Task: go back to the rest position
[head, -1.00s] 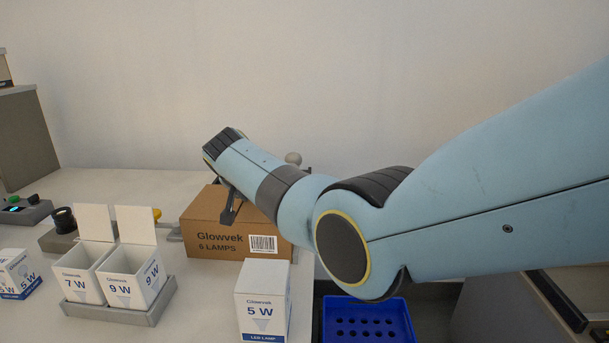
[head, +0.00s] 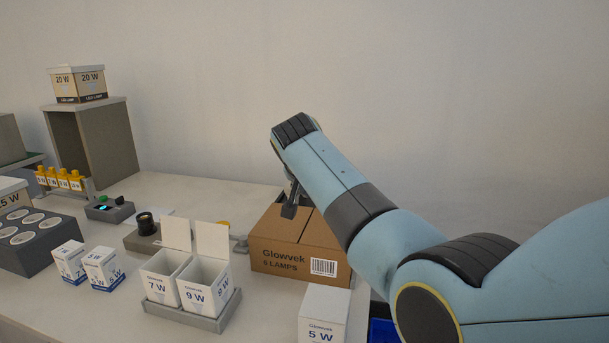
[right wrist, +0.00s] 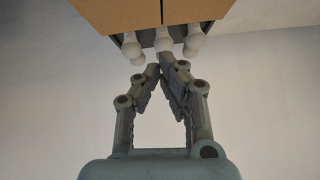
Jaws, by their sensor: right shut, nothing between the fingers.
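My right gripper (head: 290,210) hangs at the upper left edge of the brown Glowvek "6 LAMPS" carton (head: 285,258) in the head view. In the right wrist view, its fingers (right wrist: 161,75) meet at the tips with nothing between them. The cardboard (right wrist: 120,12) fills the top of that view. Several white bulbs (right wrist: 163,40) show at a dark strip along the cardboard, just past the fingertips. I cannot tell whether the fingers touch anything. My left gripper is not in view.
Open 7 W (head: 160,288) and 9 W (head: 200,296) boxes stand in a grey tray (head: 213,324). A 5 W box (head: 322,318) stands at the front. A dark tester (head: 147,225), grey holed block (head: 45,249) and bulb rack (head: 70,190) lie left. A blue crate (head: 382,331) is partly hidden.

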